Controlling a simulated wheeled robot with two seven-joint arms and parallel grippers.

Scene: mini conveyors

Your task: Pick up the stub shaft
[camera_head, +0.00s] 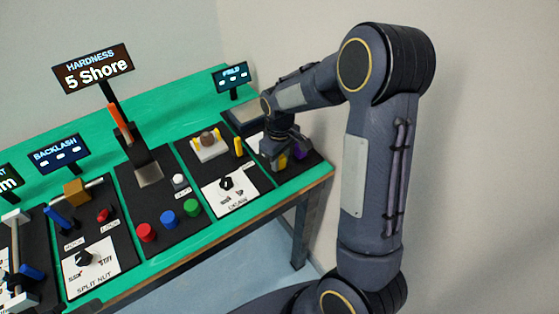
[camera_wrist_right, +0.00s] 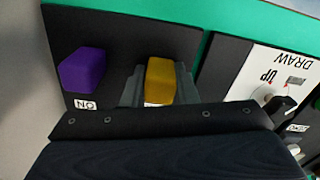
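I cannot single out the stub shaft for certain. A brown rounded piece (camera_head: 207,138) sits in a white holder in the head view, and a grey shaft-like bar (camera_head: 94,183) sticks out of an orange-brown block further left. My right gripper (camera_head: 284,158) is low over the panel at the table's right end. In the right wrist view its two parted fingers (camera_wrist_right: 160,88) stand on either side of a yellow block (camera_wrist_right: 161,78). I cannot tell whether they press on it. My left gripper is out of view.
A purple block (camera_wrist_right: 82,70) is beside the gripper, near an "ON" label. A white DRAW panel (camera_wrist_right: 275,85) with a black knob lies on the other side. Red (camera_head: 146,232), blue (camera_head: 168,217) and green buttons stand near the table's front edge. A HARDNESS sign (camera_head: 93,70) rises behind.

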